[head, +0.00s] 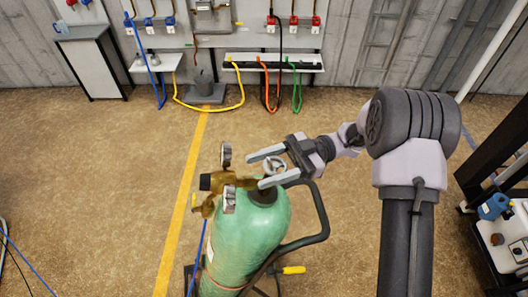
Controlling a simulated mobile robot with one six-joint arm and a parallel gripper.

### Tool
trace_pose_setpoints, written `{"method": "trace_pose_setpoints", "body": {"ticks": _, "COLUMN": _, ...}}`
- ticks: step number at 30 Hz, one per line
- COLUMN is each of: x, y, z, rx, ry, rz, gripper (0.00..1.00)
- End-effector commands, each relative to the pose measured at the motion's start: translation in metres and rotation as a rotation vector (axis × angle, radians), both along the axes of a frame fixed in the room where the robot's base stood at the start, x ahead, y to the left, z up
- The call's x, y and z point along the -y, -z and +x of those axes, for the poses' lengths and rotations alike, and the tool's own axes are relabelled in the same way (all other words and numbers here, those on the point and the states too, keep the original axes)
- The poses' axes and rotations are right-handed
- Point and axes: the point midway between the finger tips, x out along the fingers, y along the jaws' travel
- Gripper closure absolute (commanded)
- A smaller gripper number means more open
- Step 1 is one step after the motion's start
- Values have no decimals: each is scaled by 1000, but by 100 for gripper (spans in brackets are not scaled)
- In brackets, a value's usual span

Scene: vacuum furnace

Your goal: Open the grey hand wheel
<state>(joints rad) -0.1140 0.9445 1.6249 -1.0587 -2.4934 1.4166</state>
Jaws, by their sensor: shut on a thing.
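The grey hand wheel (275,166) sits on top of a green gas cylinder (243,235), which stands upright. My gripper (258,171) reaches in from the right. One finger lies on the far side of the hand wheel and one on the near side, and the gripper is shut on it. Parts of the wheel and the valve under it are hidden by the near finger. A brass regulator (222,182) with two round gauges and a black knob is fitted on the left of the cylinder's top.
The cylinder stands in a dark cart with a curved handle (321,220) to its right. A blue hose (201,245) hangs at its left. A bench (505,240) with equipment stands at the right. Wall panels with hoses line the back. The floor left of the yellow line (181,205) is mostly clear.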

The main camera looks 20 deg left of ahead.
Motion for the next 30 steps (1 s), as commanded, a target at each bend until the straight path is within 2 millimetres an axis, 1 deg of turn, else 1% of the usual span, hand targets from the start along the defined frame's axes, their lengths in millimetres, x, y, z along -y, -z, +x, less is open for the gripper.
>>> {"method": "trace_pose_setpoints", "body": {"ticks": 1, "x": 0, "y": -4, "z": 0, "rx": 3, "ry": -11, "rz": 2, "gripper": 87}}
{"method": "trace_pose_setpoints", "body": {"ticks": 19, "x": 0, "y": 0, "z": 0, "rx": 13, "ry": -41, "rz": 6, "gripper": 87}}
{"method": "trace_pose_setpoints", "body": {"ticks": 20, "x": 0, "y": 0, "z": 0, "rx": 13, "ry": -41, "rz": 6, "gripper": 40}}
{"method": "trace_pose_setpoints", "body": {"ticks": 22, "x": 0, "y": 0, "z": 0, "rx": 12, "ry": -41, "rz": 5, "gripper": 27}}
{"method": "trace_pose_setpoints", "body": {"ticks": 23, "x": 1, "y": 0, "z": 0, "rx": 12, "ry": -41, "rz": 5, "gripper": 24}}
{"method": "trace_pose_setpoints", "body": {"ticks": 30, "x": 1, "y": 0, "z": 0, "rx": 11, "ry": -40, "rz": 4, "gripper": 24}}
